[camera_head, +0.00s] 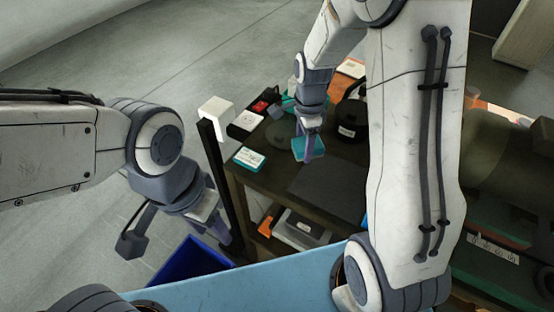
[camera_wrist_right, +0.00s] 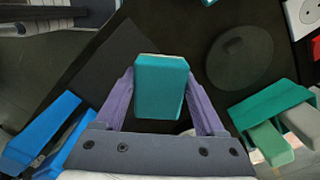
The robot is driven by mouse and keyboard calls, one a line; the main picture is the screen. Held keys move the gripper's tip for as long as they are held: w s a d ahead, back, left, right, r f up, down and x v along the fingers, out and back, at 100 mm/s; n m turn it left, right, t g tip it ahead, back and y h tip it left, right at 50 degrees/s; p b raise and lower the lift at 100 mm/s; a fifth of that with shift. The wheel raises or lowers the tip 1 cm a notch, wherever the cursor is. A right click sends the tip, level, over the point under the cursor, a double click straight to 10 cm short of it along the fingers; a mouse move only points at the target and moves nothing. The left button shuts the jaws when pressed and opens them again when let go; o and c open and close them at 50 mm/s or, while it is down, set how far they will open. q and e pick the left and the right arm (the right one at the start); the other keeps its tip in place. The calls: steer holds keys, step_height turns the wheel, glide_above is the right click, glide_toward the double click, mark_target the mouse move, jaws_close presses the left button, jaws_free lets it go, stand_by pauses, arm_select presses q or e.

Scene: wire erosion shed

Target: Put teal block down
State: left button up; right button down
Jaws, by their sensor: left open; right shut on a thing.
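The teal block (camera_head: 309,150) is between the fingers of my right gripper (camera_head: 308,143), over the dark workbench. The right wrist view shows the block (camera_wrist_right: 162,90) clasped by the two purple fingers of the right gripper (camera_wrist_right: 161,88). The exact gap between the block and the surface below cannot be judged. My left gripper (camera_head: 224,232) is open and empty, low at the left, beside the bench and near a blue bin.
A dark flat mat (camera_head: 330,190) lies on the bench (camera_head: 268,183) in front of the block. A white-and-teal box (camera_head: 249,158) is to its left, a black rounded object (camera_head: 350,115) to its right. The blue bin (camera_head: 188,264) stands on the floor.

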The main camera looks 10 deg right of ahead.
steer(key=p, duration=0.2)
glide_above(277, 173)
step_height(277, 173, down, 4)
steer(key=shift+w+f, duration=0.1)
steer(key=shift+w, duration=0.05)
step_height(277, 173, down, 4)
steer(key=shift+r+p, duration=0.15)
steer(key=shift+p, duration=0.55)
steer(key=shift+f, duration=0.2)
jaws_free()
